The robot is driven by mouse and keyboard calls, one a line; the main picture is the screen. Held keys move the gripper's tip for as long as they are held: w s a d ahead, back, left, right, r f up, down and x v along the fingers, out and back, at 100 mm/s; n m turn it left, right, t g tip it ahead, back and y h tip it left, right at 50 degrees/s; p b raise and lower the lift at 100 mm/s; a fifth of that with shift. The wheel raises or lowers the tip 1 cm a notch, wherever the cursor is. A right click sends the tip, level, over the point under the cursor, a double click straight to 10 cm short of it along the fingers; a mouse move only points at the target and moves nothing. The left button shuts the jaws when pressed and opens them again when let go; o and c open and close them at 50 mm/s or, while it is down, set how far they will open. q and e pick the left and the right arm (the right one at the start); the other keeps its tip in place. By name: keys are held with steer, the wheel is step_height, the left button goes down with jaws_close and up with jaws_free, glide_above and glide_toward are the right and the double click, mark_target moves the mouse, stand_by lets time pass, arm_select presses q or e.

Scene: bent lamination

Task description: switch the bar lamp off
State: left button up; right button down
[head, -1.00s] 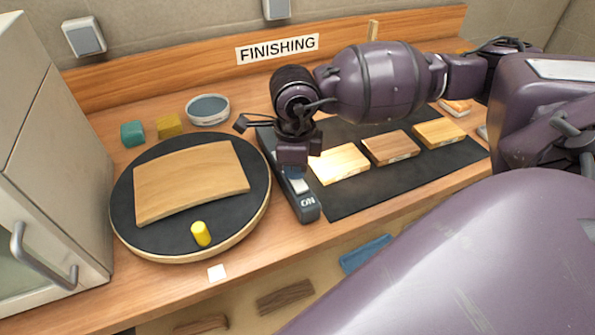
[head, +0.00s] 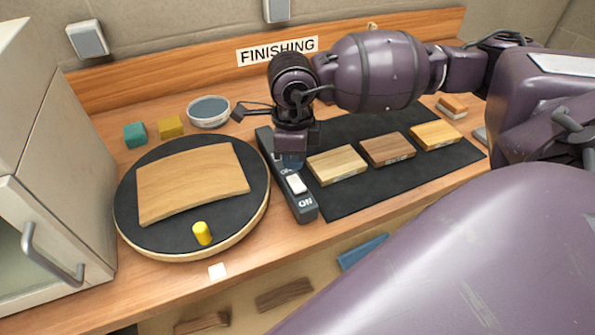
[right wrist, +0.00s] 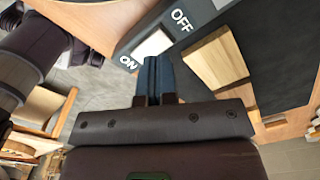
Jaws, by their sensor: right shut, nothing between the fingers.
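The bar lamp (head: 304,208) is a long dark bar lying on the bench, left of the black mat. Its white rocker switch (head: 296,184) sits between the marks OFF and ON, and ON is at the near end. The rocker also shows in the right wrist view (right wrist: 152,46). My left gripper is not in view.
A round black turntable (head: 140,213) with a curved wooden panel (head: 193,182) and a yellow peg (head: 202,233) stands to the left. Several wood samples lie on the black mat (head: 350,202) to the right. A white cabinet (head: 50,150) bounds the left side.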

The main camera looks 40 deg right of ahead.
mark_target(293, 178)
step_height(293, 178, up, 2)
steer(key=shift+p, duration=0.4)
steer(key=shift+r, duration=0.5)
steer(key=shift+r+p, duration=0.25)
steer(key=shift+p, duration=0.1)
steer(key=shift+f, duration=0.1)
